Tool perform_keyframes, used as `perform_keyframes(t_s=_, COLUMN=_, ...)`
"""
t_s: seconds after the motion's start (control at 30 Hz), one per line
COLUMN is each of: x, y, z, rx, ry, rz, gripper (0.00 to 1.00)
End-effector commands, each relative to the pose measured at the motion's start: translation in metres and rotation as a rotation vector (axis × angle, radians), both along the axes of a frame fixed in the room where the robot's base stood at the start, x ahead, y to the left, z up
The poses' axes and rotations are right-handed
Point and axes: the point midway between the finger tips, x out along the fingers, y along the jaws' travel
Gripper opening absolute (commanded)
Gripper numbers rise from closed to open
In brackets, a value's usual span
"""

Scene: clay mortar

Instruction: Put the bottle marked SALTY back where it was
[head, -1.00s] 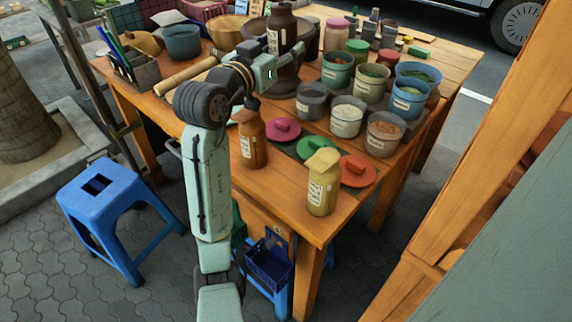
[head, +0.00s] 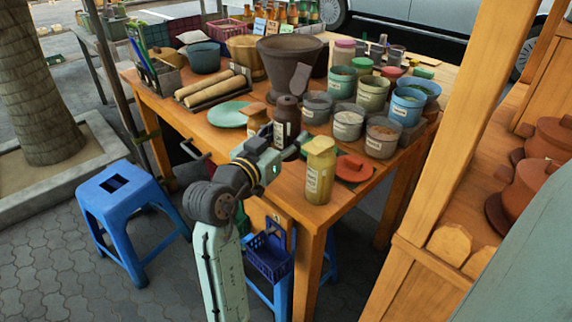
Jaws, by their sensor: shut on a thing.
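My gripper (head: 284,147) is shut on a dark brown bottle (head: 287,113) with a pale label. It holds the bottle upright near the front corner of the wooden table; I cannot tell whether its base touches the tabletop. The label is too small to read. A yellow bottle (head: 320,172) stands just right of the gripper, at the table's front corner. An orange-brown bottle (head: 257,118) stands just left of and behind the held bottle, partly hidden by my gripper.
A large dark mortar (head: 287,57) stands behind the held bottle. Grey and blue tubs, such as one with pale contents (head: 347,125), crowd the right side. A red lid (head: 354,167) lies by the yellow bottle. A green plate (head: 229,114) and rolling pins (head: 206,91) lie left.

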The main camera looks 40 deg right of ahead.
Motion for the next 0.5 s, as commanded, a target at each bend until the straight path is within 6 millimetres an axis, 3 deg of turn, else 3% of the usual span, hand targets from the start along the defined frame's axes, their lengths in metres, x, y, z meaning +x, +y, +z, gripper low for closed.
perform_keyframes(t_s=0.5, x=-0.001, y=0.000, z=-0.057, rx=-0.005, ry=-0.002, rz=-0.001, gripper=0.16)
